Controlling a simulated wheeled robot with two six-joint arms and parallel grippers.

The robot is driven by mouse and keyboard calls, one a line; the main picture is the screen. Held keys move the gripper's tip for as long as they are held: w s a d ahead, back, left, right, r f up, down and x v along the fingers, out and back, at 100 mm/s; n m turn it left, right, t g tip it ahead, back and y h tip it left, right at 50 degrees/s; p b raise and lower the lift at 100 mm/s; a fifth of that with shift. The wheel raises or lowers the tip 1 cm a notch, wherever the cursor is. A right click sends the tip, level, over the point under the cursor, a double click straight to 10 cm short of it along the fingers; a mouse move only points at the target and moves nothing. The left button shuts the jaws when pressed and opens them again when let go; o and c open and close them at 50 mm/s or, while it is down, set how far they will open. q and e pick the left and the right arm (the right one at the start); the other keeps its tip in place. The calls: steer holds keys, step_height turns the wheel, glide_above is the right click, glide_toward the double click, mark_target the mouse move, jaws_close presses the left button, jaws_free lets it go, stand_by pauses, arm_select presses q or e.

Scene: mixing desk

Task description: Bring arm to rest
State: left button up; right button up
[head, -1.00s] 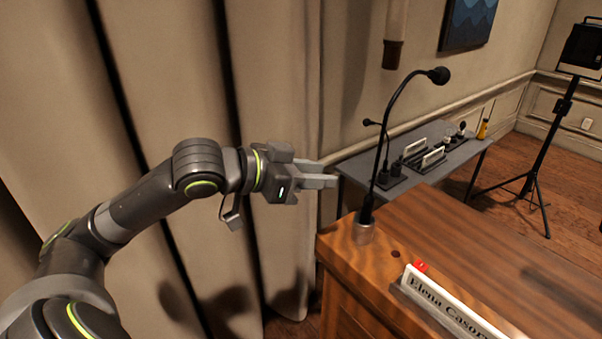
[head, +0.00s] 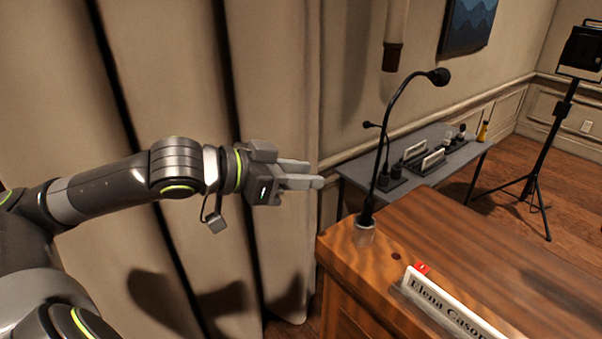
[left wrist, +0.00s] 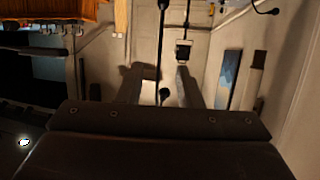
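My left arm (head: 110,190) comes in from the left, its forearm nearly level in front of the curtain. My left gripper (head: 318,173) points right and is held in the air, left of the wooden desk. Its two fingers are apart with nothing between them. They also show apart in the left wrist view (left wrist: 161,72). The gripper appears clear of the gooseneck microphone (head: 405,88), which stands at the desk's near left corner. My right gripper is not in view.
The wooden desk (head: 470,240) carries a nameplate (head: 440,305) and a small red item (head: 422,267). A grey side table (head: 400,195) behind holds small items. A light stand (head: 555,130) stands at right. The curtain (head: 280,80) hangs behind my arm.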

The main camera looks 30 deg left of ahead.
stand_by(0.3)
